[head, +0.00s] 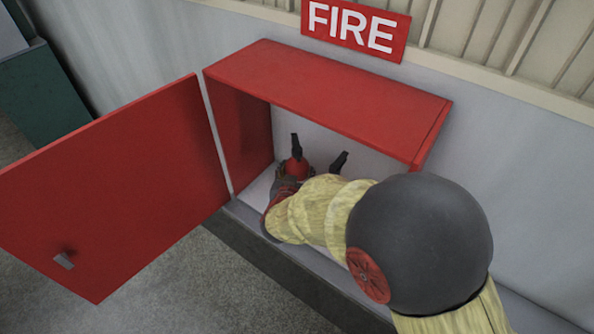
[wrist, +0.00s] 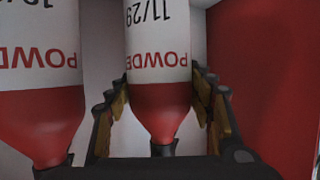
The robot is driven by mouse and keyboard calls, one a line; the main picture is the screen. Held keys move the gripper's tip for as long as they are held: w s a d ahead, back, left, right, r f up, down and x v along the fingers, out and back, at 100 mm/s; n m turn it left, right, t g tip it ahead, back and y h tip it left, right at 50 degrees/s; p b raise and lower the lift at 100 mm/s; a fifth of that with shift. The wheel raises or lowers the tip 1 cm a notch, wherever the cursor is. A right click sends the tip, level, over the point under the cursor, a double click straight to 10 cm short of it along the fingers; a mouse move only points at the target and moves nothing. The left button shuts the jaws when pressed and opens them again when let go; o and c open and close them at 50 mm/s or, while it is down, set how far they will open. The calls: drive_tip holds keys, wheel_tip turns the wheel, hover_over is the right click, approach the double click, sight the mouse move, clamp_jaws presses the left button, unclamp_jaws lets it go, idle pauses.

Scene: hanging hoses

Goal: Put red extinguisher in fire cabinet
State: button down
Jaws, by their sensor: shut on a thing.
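The red fire cabinet (head: 330,95) is on the wall with its door (head: 120,190) swung open to the left. My gripper (wrist: 162,88) is shut on a red extinguisher (wrist: 160,45) with a white label, which shows upside down in the wrist view. In the head view the held extinguisher (head: 297,168) is inside the cabinet near its left wall, its black valve up. My arm hides most of its body, and its base is not visible. A second extinguisher (wrist: 40,50) stands beside it; in the head view only its black handle (head: 339,161) shows.
The cabinet's left wall (head: 240,130) is close to the held extinguisher and shows red in the wrist view (wrist: 285,80). A FIRE sign (head: 355,28) is above the cabinet. A dark green box (head: 45,95) stands far left. The floor (head: 220,290) below the door is clear.

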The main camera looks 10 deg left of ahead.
drive_tip(key=c, duration=0.8)
unclamp_jaws()
drive_tip(key=shift+f, duration=0.1)
drive_tip(key=shift+o, duration=0.2)
drive_tip(key=shift+r, duration=0.2)
drive_tip(key=a+p+v, duration=0.1)
drive_tip(key=p+v, duration=0.2)
drive_tip(key=v, duration=0.9)
drive_tip(key=shift+d, duration=0.45)
